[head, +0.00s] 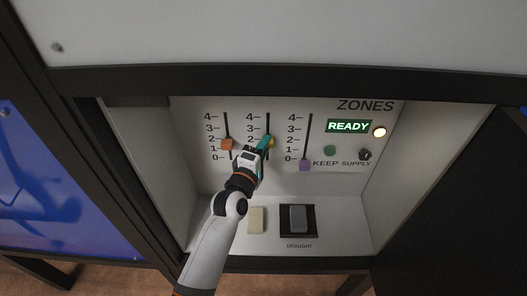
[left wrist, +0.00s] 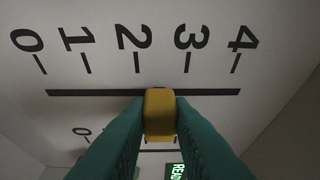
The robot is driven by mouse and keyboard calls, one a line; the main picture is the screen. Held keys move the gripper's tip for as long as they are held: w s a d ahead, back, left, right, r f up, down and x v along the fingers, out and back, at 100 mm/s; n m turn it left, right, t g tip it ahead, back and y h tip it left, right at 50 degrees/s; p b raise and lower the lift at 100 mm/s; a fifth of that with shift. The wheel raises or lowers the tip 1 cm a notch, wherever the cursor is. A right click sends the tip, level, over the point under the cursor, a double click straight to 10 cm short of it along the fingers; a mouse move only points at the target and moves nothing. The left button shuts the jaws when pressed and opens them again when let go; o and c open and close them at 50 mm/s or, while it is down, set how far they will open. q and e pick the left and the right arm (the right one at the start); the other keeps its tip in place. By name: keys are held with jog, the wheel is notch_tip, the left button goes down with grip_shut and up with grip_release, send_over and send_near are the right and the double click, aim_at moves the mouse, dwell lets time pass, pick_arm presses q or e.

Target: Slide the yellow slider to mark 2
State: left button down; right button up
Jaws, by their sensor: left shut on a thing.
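The yellow slider (head: 271,142) sits on the middle of three upright slots in the panel. My left gripper (head: 263,146) is shut on it, with the teal fingers on either side of the knob. In the left wrist view the yellow slider (left wrist: 160,115) shows between the fingertips (left wrist: 160,118). There its base on the slot (left wrist: 90,92) lies between the marks 2 (left wrist: 128,37) and 3 (left wrist: 191,34), slightly nearer 2. The fingers hide part of the slot in the head view. My right gripper is not in view.
An orange slider (head: 227,144) is left of my gripper, and a purple slider (head: 305,165) is at the bottom of the right slot. A lit READY display (head: 348,126), a green button (head: 330,150) and a black knob (head: 365,154) are further right. Side walls enclose the panel.

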pick_arm(q)
jog(key=c, duration=1.3)
grip_release()
jog(key=shift+a, duration=0.1)
jog(key=b+v, duration=0.1)
jog(key=v, duration=0.5)
jog(key=b+v, duration=0.1)
jog(key=v, duration=0.5)
jog(key=shift+s+r+b, duration=0.1)
jog(key=shift+r+b, duration=0.1)
jog(key=shift+b, duration=0.1)
